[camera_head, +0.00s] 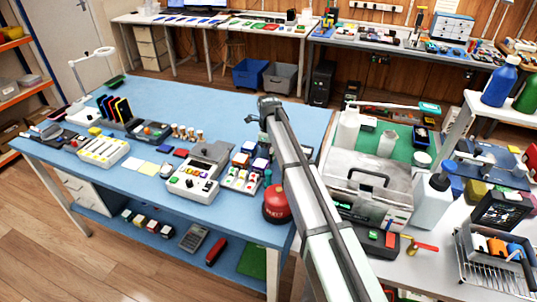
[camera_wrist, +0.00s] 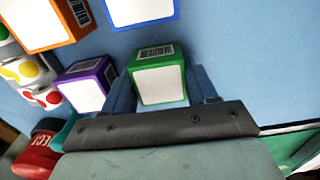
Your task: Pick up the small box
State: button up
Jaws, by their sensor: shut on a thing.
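In the wrist view, a small green box (camera_wrist: 158,82) with a white face and a barcode label sits between the two blue fingers of my gripper (camera_wrist: 162,78). The fingers are shut on its left and right sides. Whether the box touches the blue table below it is hard to tell. Other small boxes are close by: a purple one (camera_wrist: 88,87) just left of the left finger, a blue one (camera_wrist: 140,10) beyond the green one, and an orange one (camera_wrist: 45,22) at the upper left.
A red container (camera_wrist: 37,152) stands left of my gripper; it also shows in the head view (camera_head: 276,204). A tray of coloured pieces (camera_head: 241,180) and a grey device (camera_head: 193,187) stand on the blue table (camera_head: 230,105). The table's far part is mostly clear.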

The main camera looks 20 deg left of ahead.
notch_tip(320, 180, up, 9)
jog(key=shift+f, duration=0.1)
jog(key=s+d+f, duration=0.2)
jog(key=s+d, duration=0.1)
jog(key=d, duration=0.1)
jog(key=shift+s+d+f, duration=0.2)
jog(key=shift+s+f, duration=0.05)
jog(key=shift+f, duration=0.1)
dwell(0.8)
jog(key=shift+w, duration=0.1)
dwell(0.8)
jog(key=w+a+r, duration=0.1)
jog(key=a, duration=0.1)
jog(key=w+a+r, duration=0.2)
jog(key=shift+w+a+r, duration=0.2)
jog(key=shift+r, duration=0.1)
jog(key=shift+f, duration=4.75)
